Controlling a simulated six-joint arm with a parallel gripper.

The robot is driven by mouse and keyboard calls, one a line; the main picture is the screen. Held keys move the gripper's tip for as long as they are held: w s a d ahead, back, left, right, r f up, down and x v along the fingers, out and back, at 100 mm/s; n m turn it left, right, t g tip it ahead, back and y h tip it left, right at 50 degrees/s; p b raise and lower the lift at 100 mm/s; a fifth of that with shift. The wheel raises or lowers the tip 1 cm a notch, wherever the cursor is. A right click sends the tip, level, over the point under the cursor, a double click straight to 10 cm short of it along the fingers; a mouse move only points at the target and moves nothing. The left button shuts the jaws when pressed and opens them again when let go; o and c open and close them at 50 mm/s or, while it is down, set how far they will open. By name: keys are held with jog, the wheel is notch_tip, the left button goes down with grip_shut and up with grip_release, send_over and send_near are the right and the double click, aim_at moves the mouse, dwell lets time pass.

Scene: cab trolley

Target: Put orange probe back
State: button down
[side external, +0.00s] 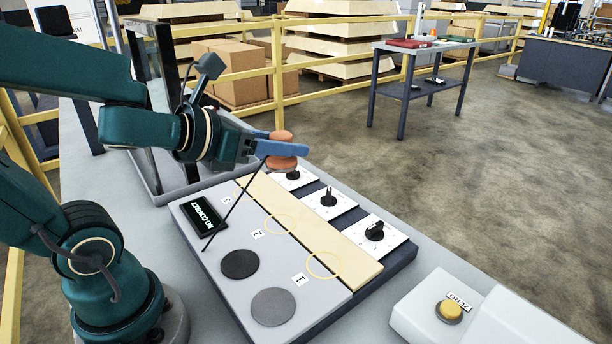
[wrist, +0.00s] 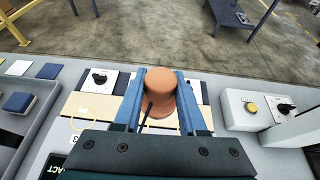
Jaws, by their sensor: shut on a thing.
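The orange probe (side external: 280,162) is held upright between the blue fingers of my gripper (side external: 283,147), above the far part of the panel. In the wrist view the probe (wrist: 160,84) fills the gap between the fingers. A thin black lead runs from it down towards the grey panel (side external: 215,220). The panel carries a dark display reading NO CONTACT (side external: 203,213), a black disc (side external: 239,264) and a grey disc (side external: 273,307).
Black knobs on white plates (side external: 376,232) line the panel's far edge. A white box with a yellow button (side external: 449,310) marked ZERO stands at the right. A grey tray frame (side external: 170,190) is behind my gripper. Yellow railings stand behind the bench.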

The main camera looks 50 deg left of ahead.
jog(key=shift+w+d+r+m+h, duration=0.15)
jog(key=shift+d+r+m+h, duration=0.15)
jog(key=shift+d+m+h, duration=0.4)
jog(key=shift+d+r+m+h, duration=0.8)
jog(key=shift+d+m+h, duration=0.3)
jog(key=shift+d+h, duration=0.4)
jog(key=m+g+h, duration=0.9)
jog(key=m+g, duration=0.3)
jog(key=m, duration=0.1)
send_over(241, 264)
notch_tip(241, 264, down, 10)
jog(key=shift+f, duration=3.05)
jog(key=shift+f, duration=0.55)
